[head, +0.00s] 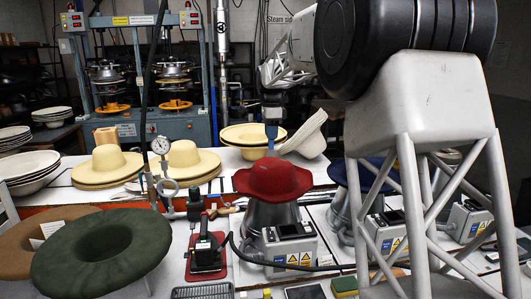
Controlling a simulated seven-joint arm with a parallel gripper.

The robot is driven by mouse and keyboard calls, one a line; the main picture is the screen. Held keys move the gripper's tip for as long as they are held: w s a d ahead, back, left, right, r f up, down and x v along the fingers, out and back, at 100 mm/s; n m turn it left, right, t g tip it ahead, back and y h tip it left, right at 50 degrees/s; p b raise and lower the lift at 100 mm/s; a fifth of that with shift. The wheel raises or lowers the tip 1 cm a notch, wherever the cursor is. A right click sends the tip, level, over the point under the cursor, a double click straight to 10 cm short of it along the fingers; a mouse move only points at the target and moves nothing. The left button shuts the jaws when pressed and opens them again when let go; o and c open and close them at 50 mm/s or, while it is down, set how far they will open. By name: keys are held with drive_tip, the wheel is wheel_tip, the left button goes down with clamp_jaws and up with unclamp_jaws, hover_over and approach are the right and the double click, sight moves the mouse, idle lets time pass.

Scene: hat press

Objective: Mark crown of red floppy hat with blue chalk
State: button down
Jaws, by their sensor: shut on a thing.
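The red floppy hat (272,181) sits on a metal block on the bench, in the middle of the head view. Its crown faces up and its brim is wavy. My gripper (272,113) is above the hat, pointing down. It is shut on the blue chalk (271,134), a thin upright stick hanging over the crown. The chalk's lower end is close to the crown top; I cannot tell whether it touches. I see no clear blue mark on the crown from here.
Straw hats (188,160) lie in stacks behind and to the left. A green hat (100,250) is at front left. A control box (291,246) and a red-based iron-like tool (207,255) stand before the red hat. A blue hat (368,176) is right, partly behind my arm.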

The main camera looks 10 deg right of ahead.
drive_tip(key=shift+w+d+r, duration=0.4)
drive_tip(key=shift+w+r, duration=0.15)
drive_tip(key=shift+r, duration=0.15)
drive_tip(key=shift+f, duration=0.15)
